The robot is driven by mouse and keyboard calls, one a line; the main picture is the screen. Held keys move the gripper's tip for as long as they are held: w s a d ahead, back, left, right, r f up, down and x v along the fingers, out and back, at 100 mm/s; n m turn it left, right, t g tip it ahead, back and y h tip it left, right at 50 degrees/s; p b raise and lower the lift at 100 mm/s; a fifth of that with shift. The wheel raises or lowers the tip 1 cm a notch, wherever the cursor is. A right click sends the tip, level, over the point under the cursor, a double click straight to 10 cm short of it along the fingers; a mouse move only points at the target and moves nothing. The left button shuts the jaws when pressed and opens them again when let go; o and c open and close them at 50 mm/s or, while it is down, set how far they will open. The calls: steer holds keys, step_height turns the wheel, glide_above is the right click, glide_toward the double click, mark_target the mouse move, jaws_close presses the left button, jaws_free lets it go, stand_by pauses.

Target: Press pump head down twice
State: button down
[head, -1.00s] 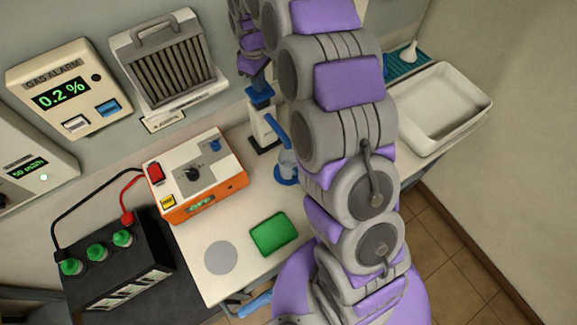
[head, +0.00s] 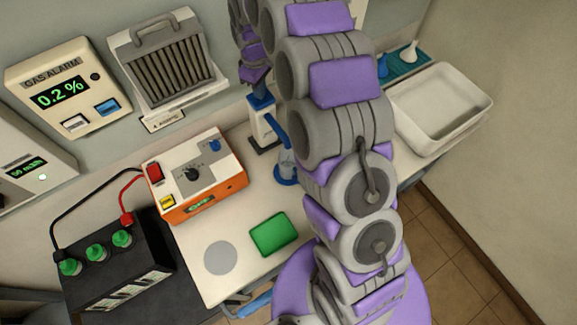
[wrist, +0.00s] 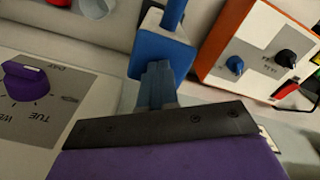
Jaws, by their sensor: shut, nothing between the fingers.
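The pump bottle (head: 263,132) is white with a blue pump head (head: 261,102) and stands on the bench behind the blue-based stand. My gripper (head: 260,88) is above the pump head, fingers pointing down, and appears to touch its top. In the wrist view the blue pump head (wrist: 162,55) lies right at the tips of my shut gripper (wrist: 158,72). Nothing is between the fingers. My arm hides part of the bench right of the bottle.
An orange-sided control box (head: 195,172) stands left of the bottle. A blue-based stand (head: 286,170) is close in front of it. A green pad (head: 274,235) and grey disc (head: 220,258) lie nearer. A white basin (head: 440,105) is at right.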

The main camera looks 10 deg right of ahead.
steer(key=shift+f, duration=0.35)
steer(key=shift+r, duration=0.1)
steer(key=shift+r+p, duration=0.85)
steer(key=shift+r, duration=1.8)
steer(key=shift+f, duration=0.25)
